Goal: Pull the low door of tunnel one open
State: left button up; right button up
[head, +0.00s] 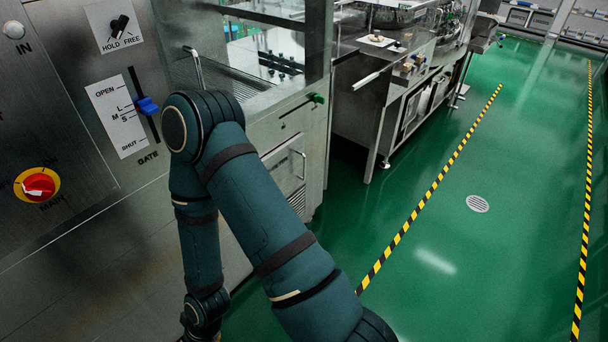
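A low steel door (288,160) with a bar handle is in the front of the steel machine, right of my arm's elbow. It looks shut, and my arm hides its left part. I cannot read any label that names it as tunnel one. One dark teal arm of mine rises from the bottom edge, bends at the elbow in front of the machine, and drops to a wrist near the bottom edge. Its gripper is cut off below the picture. The other gripper is not in view either.
A control panel at the left holds a red main switch (39,185), a blue gate lever (147,106) and a black hold/free knob (119,25). A green-ended lever (317,98) sticks out above the door. Green floor (450,200) lies clear at the right.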

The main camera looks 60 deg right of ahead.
aim_at(286, 165)
jog(key=z, duration=1.75)
jog(key=i+l, duration=0.25)
jog(key=i+l+u, duration=0.1)
jog(key=l, duration=0.3)
jog(key=i+l, duration=0.35)
jog(key=i+l+u, duration=0.1)
jog(key=l, duration=0.25)
jog(key=i+l, duration=0.3)
jog(key=i+l+u, duration=0.1)
jog(key=l, duration=0.35)
jog(key=i+l, duration=0.3)
jog(key=i+l+u, duration=0.1)
jog(key=l, duration=0.35)
jog(key=i, duration=0.1)
